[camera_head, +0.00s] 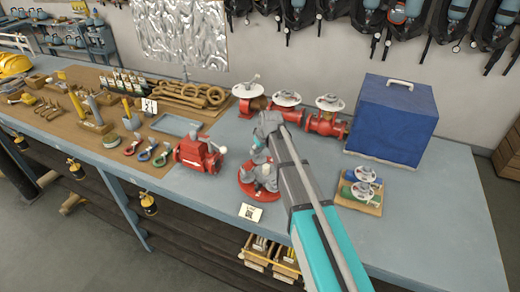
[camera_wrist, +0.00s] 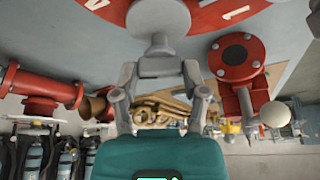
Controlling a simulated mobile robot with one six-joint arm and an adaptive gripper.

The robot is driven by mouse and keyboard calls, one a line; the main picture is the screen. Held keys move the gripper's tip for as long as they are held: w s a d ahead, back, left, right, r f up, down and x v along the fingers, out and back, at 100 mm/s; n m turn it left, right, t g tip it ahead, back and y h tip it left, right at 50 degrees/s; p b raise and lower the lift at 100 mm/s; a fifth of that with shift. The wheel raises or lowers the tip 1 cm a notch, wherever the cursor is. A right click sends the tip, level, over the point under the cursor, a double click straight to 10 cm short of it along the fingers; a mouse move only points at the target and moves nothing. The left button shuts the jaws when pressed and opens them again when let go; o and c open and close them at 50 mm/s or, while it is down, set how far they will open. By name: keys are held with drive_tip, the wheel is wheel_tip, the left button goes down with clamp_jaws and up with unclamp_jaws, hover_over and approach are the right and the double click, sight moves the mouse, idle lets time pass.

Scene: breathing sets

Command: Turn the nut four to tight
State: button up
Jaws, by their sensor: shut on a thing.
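A red round flange (camera_head: 246,190) with grey parts on it stands near the bench's front edge, partly hidden by my arm. In the wrist view the red disc (camera_wrist: 215,17) shows at the top, with a white numeral 1 and another numeral cut off by the edge. My gripper (camera_wrist: 158,70) is shut on a grey metal piece (camera_wrist: 158,22) that stands against the disc, seemingly a nut or its tool. Its number cannot be read. In the head view my gripper (camera_head: 262,165) is over the flange, its fingertips hard to make out.
A red valve (camera_head: 197,155) stands left of the flange and red pipework with handwheels (camera_head: 320,122) behind it. A blue box (camera_head: 393,118) and a wooden board with small valves (camera_head: 361,192) are to the right. A white card (camera_head: 250,212) lies in front.

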drive_tip(key=shift+a+m+t+h, duration=0.2)
drive_tip(key=shift+m+t+h, duration=0.1)
drive_tip(key=shift+m, duration=0.9)
drive_tip(key=shift+w, duration=0.1)
drive_tip(key=o, duration=1.1)
drive_tip(key=shift+o, duration=0.3)
